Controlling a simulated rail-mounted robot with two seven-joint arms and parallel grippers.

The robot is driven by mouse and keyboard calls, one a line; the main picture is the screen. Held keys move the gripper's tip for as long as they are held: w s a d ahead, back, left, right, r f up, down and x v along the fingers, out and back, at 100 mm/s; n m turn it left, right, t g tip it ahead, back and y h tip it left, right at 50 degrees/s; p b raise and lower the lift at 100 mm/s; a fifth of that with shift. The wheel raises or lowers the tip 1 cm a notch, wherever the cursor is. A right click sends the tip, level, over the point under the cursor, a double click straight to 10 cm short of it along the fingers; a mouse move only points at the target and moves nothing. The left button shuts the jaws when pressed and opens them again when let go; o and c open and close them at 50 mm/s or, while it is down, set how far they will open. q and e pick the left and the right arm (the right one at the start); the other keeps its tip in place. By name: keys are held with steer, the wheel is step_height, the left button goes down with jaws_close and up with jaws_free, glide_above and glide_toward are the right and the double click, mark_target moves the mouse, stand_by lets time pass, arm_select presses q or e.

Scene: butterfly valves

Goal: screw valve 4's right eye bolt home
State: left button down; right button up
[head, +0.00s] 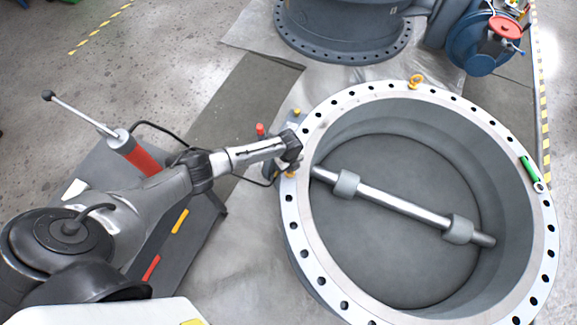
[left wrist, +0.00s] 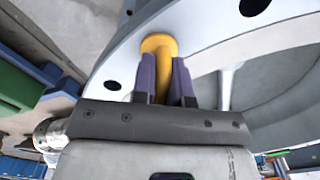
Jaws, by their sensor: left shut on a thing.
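The large grey valve (head: 535,240) lies open side up, with a ring of bolt holes in its pale flange and a silver shaft across its bore. My left gripper (head: 291,163) is at the flange's left edge, shut on a yellow eye bolt. In the left wrist view its purple-padded fingers (left wrist: 163,85) close on both sides of the yellow eye bolt (left wrist: 158,43), whose round collar lies at the flange face. Whether the collar is fully seated cannot be told. A second yellow eye bolt (head: 415,81) stands on the flange's far side. My right gripper is not in view.
A green-handled tool (head: 530,169) lies on the flange's right side. Another grey valve (head: 345,25) stands behind, beside a blue actuator with a red handwheel (head: 504,27).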

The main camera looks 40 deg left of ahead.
arm_select(q)
steer(key=m+b, duration=0.1)
steer(key=m, duration=0.3)
steer(key=shift+w+f+m, duration=0.1)
steer(key=shift+m, duration=0.2)
steer(key=shift+m+b, duration=0.55)
steer(key=shift+m, duration=1.05)
steer(key=shift+d, duration=0.1)
steer(key=c, duration=1.1)
jaws_free()
steer(key=shift+w, duration=0.1)
steer(key=shift+r+p, duration=2.25)
steer(key=shift+r, duration=4.75)
